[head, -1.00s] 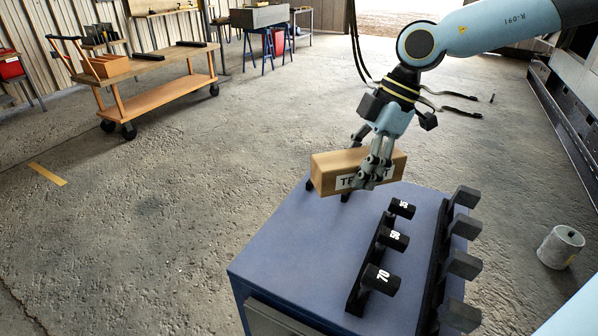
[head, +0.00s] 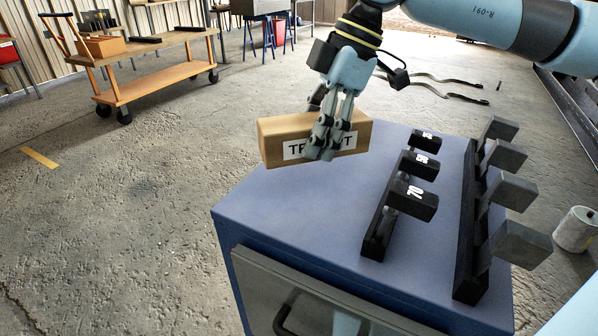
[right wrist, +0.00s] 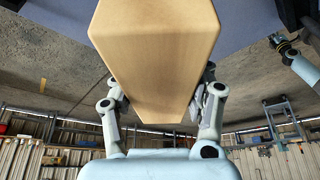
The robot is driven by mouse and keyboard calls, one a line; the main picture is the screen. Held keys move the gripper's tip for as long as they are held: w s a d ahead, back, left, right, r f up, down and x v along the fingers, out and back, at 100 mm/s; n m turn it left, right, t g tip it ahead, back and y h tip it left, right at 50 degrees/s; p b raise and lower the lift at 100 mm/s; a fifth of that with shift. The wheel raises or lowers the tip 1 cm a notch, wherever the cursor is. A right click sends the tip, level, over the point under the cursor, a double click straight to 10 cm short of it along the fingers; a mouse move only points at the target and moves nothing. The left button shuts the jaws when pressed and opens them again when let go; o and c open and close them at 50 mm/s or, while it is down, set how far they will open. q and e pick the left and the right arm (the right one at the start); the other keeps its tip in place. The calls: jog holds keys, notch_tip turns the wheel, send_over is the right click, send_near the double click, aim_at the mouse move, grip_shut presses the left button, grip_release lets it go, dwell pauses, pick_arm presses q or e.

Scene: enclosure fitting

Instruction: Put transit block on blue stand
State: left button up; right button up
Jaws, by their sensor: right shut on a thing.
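The transit block (head: 278,145) is a long tan block with a white label, its lettering partly covered by fingers. My right gripper (head: 318,132) is shut on it, fingers across its near and far sides. The block is roughly level above the far left part of a blue cabinet (head: 290,215). What is beneath it is hidden. In the right wrist view the block (right wrist: 155,50) fills the space between the fingers (right wrist: 162,88). Blue trestles (head: 268,40) under a grey box stand far back; which one is the blue stand I cannot tell. My left gripper (right wrist: 276,40) seems small at the right; its jaws are unclear.
A black rack with pegs marked 70 (head: 412,197) and 50 stands on the cabinet top. A second rack with grey pegs (head: 512,245) is to its right. A wooden cart (head: 150,80) stands at back left. Open floor lies left.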

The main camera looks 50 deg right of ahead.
aim_at(299, 184)
jog(key=shift+w+a+f, duration=0.25)
jog(key=shift+a+f, duration=0.1)
jog(key=shift+a, duration=0.25)
jog(key=shift+w+a+f, duration=0.2)
jog(key=shift+a+f, duration=0.15)
jog(key=shift+a, duration=0.2)
jog(key=shift+f+b, duration=0.6)
jog(key=shift+f, duration=1.35)
jog(key=shift+f, duration=0.2)
jog(key=o, duration=1.3)
jog(key=shift+o, duration=0.2)
jog(key=p+v, duration=0.5)
jog(key=v, duration=0.7)
jog(key=shift+a+p, duration=0.1)
jog(key=shift+p, duration=0.3)
jog(key=shift+r+p, duration=0.2)
jog(key=shift+p, duration=0.1)
